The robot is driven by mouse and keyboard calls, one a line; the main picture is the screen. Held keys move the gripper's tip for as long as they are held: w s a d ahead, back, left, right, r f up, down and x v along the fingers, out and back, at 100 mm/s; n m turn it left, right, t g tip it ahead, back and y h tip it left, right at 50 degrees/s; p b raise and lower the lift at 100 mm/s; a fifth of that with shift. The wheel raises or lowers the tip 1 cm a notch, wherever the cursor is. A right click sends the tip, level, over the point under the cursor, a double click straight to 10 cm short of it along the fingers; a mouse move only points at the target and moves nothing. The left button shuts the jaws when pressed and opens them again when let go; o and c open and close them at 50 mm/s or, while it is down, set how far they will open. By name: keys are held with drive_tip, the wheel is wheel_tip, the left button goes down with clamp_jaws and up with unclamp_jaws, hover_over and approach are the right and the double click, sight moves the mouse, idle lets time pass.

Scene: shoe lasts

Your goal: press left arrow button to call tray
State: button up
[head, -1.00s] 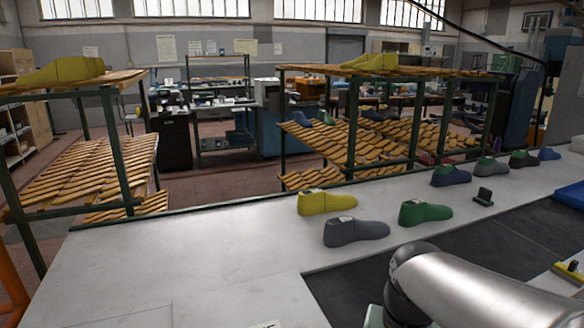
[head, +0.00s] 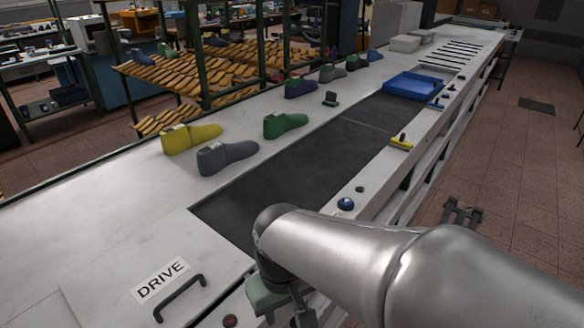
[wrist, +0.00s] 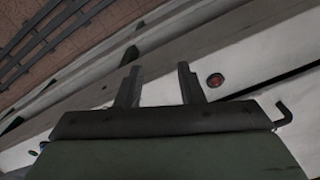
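A blue round button (head: 346,204) sits on the white front ledge of the conveyor, just beyond my arm in the head view. Any arrow mark on it is too small to read. A blue tray (head: 413,88) rests farther along the dark belt (head: 300,168). My gripper (wrist: 159,82) is open and empty in the wrist view, its two dark fingers apart over the light conveyor edge. A red button (wrist: 215,80) lies to the right of the fingers. In the head view my gripper is low in the picture, partly hidden by my arm, nearer than the blue button.
A yellow-topped fixture (head: 401,142) stands along the ledge. Yellow (head: 191,138), grey (head: 228,157) and green (head: 286,125) shoe lasts stand behind the belt. A black handle (head: 180,298) is by the DRIVE label (head: 160,280).

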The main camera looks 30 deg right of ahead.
clamp_jaws()
idle(1.8)
